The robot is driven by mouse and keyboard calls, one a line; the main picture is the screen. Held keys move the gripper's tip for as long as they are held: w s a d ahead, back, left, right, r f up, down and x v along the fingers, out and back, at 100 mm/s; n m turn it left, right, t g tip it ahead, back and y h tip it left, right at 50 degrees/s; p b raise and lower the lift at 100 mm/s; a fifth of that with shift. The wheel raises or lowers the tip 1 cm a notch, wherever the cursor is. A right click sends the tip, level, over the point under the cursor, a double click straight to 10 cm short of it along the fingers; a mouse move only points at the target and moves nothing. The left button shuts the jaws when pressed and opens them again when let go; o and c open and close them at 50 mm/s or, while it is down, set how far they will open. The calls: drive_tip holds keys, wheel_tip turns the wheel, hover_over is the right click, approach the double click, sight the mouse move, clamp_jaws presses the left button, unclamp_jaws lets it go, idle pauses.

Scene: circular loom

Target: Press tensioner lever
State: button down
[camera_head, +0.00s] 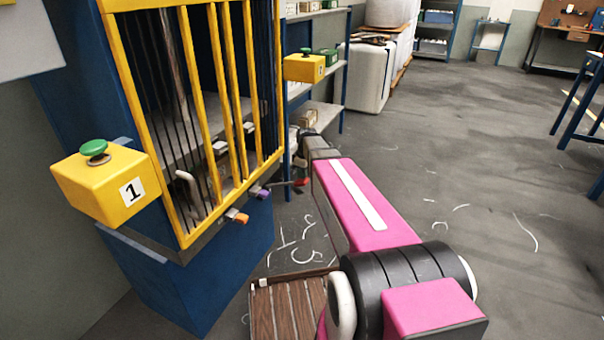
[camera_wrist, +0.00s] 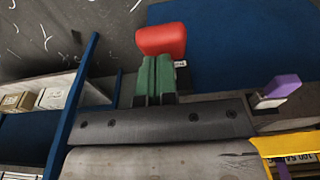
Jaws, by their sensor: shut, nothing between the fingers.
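Several levers with coloured ends stick out below the front of the loom: an orange one (camera_head: 237,215), a purple one (camera_head: 261,192) and a red one (camera_head: 302,182). In the wrist view the red end (camera_wrist: 160,40) sits just beyond the tips of my gripper (camera_wrist: 156,62), whose green fingers are closed together and empty. The fingers overlap its edge in the picture; I cannot tell whether they touch it. The purple end (camera_wrist: 283,87) is off to the right there. In the head view my arm hides most of my gripper. No label readable here names the tensioner lever.
The loom has a yellow barred guard (camera_head: 190,100) and a blue base (camera_head: 205,285). Yellow boxes stand at either side, one marked 1 (camera_head: 100,182) with a green button, one farther back (camera_head: 304,68). A wooden pallet (camera_head: 285,305) lies in front. Floor to the right is clear.

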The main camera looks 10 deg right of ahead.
drive_tip(key=shift+s+d+f, duration=0.25)
drive_tip(key=shift+s+f, duration=0.05)
drive_tip(key=shift+f, duration=0.2)
wheel_tip(320, 180, down, 12)
drive_tip(key=s+d+t+y, duration=0.2)
drive_tip(key=d+y, duration=0.1)
drive_tip(key=shift+f, duration=0.25)
